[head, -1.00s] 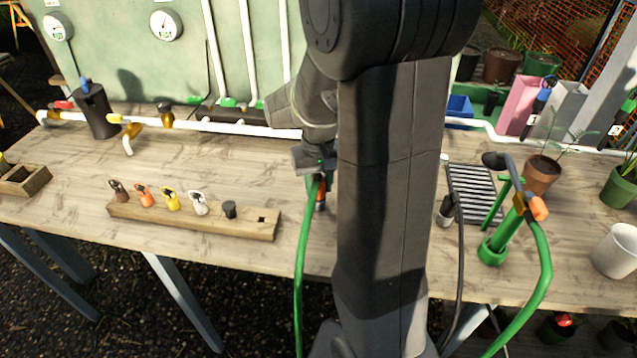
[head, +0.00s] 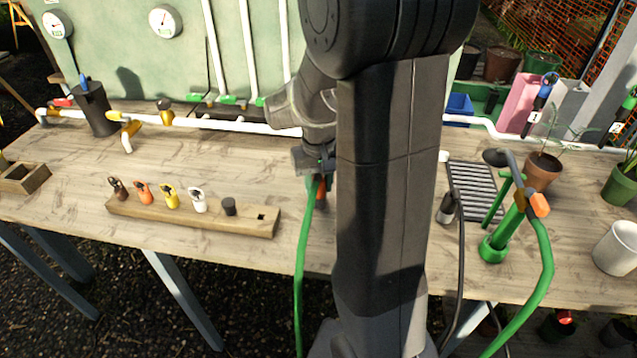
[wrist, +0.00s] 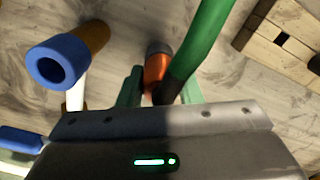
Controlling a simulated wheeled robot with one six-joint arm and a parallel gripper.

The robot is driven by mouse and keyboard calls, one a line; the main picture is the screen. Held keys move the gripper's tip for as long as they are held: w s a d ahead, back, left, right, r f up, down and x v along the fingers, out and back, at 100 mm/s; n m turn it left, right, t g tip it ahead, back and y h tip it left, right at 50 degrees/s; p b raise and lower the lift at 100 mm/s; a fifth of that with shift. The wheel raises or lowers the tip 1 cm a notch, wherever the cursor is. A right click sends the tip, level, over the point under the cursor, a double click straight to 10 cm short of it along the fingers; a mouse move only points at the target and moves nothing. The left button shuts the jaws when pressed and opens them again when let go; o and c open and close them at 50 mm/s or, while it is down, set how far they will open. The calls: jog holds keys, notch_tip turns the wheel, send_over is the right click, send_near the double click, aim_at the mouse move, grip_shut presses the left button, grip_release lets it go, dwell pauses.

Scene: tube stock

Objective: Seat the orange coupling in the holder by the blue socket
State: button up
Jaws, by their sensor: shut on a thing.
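My gripper (wrist: 160,90) is shut on the orange coupling (wrist: 157,72), between its two green fingers in the wrist view. The coupling has a dark end and joins the green hose (wrist: 205,45). In the head view the coupling (head: 321,189) shows as a small orange patch below my gripper (head: 317,178), above the bench, partly behind my arm. The blue socket (wrist: 57,62) is a round, open-ended ring on a brownish pipe, left of the coupling and apart from it in the wrist view. I cannot make out the socket or its holder in the head view.
A wooden rack (head: 190,219) with several coloured fittings and a square hole stands left on the bench. A green pump-like stand (head: 507,232), a slatted grey panel (head: 476,190) and a white cup (head: 617,248) are right. Bare bench (head: 240,165) lies behind the rack.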

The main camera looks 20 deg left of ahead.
jog(key=o, duration=1.1)
jog(key=shift+f, duration=0.15)
jog(key=shift+c, duration=0.2)
notch_tip(320, 180, up, 14)
jog(key=shift+p, duration=0.4)
jog(key=shift+f, duration=0.1)
notch_tip(320, 180, down, 14)
jog(key=shift+r+b, duration=0.25)
jog(key=shift+b, duration=0.15)
jog(key=shift+r, duration=0.25)
